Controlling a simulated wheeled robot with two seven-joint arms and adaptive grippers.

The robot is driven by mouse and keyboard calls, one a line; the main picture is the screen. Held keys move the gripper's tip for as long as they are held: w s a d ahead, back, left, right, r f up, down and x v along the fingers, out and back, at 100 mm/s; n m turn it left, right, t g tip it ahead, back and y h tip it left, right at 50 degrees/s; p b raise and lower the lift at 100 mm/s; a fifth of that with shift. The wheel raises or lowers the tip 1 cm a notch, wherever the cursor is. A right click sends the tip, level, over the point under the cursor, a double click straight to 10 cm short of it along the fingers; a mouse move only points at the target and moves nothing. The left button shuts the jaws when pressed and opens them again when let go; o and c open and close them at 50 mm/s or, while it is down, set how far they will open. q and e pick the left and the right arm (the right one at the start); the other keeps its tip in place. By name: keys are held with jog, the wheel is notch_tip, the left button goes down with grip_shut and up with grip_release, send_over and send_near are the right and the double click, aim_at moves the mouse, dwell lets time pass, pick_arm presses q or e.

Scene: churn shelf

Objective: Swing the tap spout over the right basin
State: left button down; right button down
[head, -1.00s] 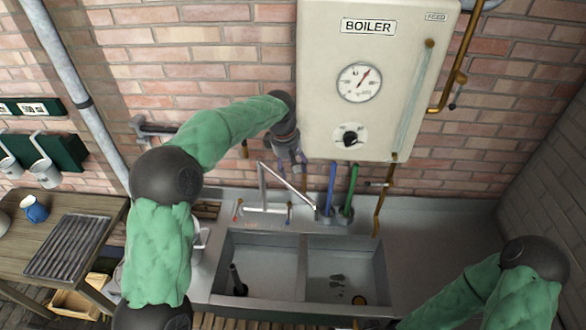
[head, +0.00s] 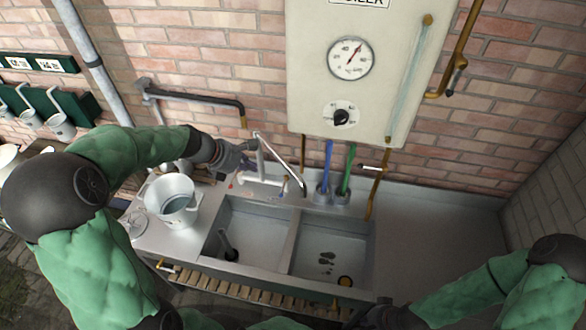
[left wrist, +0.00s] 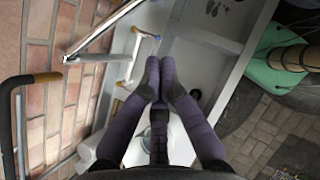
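The tap (head: 262,158) stands behind the double sink. Its thin metal spout (head: 281,162) slants to the right, with its tip near the divider between the basins; I cannot tell exactly which side the tip is over. The right basin (head: 328,240) has dark spots and a yellow-ringed drain. The left basin (head: 252,222) holds a dark upright piece. My left gripper (head: 245,160) is just left of the tap post. In the left wrist view its purple fingers (left wrist: 160,64) are together and empty, beside the tap body (left wrist: 128,58). My right gripper's fingers are out of view.
A metal bucket (head: 171,197) stands left of the sink, under my left forearm. The boiler (head: 355,75) hangs above. A blue brush (head: 327,168) and a green brush (head: 346,170) stand behind the right basin. The counter right of the sink (head: 430,225) is clear.

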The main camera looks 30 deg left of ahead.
pick_arm(q)
jog(key=w+d+f+n, duration=0.1)
jog(key=w+d+f, duration=0.3)
jog(key=w+f, duration=0.4)
jog(key=shift+w+d+f, duration=0.25)
jog(key=shift+d+f, duration=0.05)
jog(key=shift+f, duration=0.05)
pick_arm(e)
jog(key=shift+w+d+r, duration=0.1)
jog(key=shift+r, duration=0.1)
